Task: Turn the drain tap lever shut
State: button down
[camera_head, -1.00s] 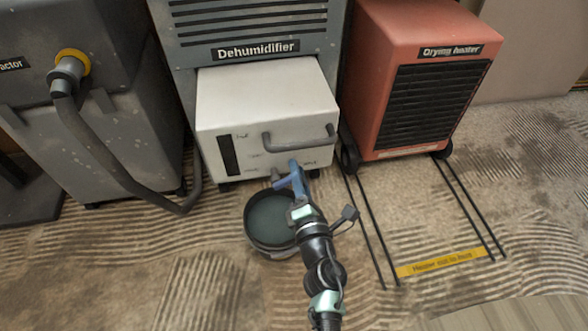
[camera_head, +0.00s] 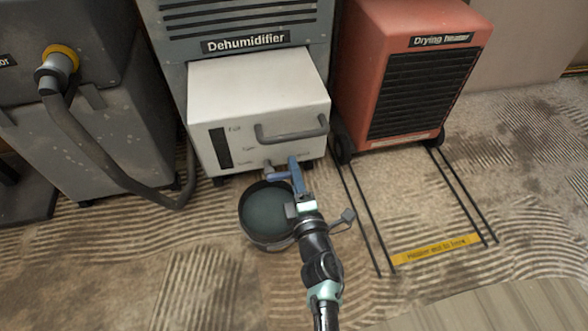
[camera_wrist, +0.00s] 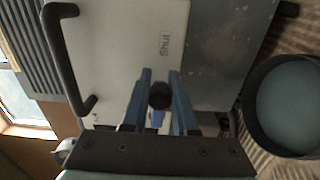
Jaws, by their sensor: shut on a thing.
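The white water tank (camera_head: 255,108) of the dehumidifier carries the drain tap at its lower front edge. My gripper (camera_head: 287,167) is at that edge, with its blue fingers in front of the tap. In the wrist view, my gripper (camera_wrist: 161,78) is shut on the tap lever, whose round dark end (camera_wrist: 160,96) lies between the two fingers. The word "Shut" (camera_wrist: 165,43) is printed on the tank face beyond the fingertips. The rest of the lever and tap is mostly hidden by the fingers, so its exact angle is unclear.
A round dark pan (camera_head: 268,240) stands on the carpet below the tap, close to my gripper. The tank has a dark handle (camera_head: 290,135). A red drying heater (camera_head: 395,75) stands to the right, and a grey machine with a hose (camera_head: 95,150) to the left.

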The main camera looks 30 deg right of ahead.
jog(key=c, duration=0.7)
grip_release()
jog(key=p+v, duration=0.3)
jog(key=v, duration=1)
jog(key=shift+w+r, duration=0.1)
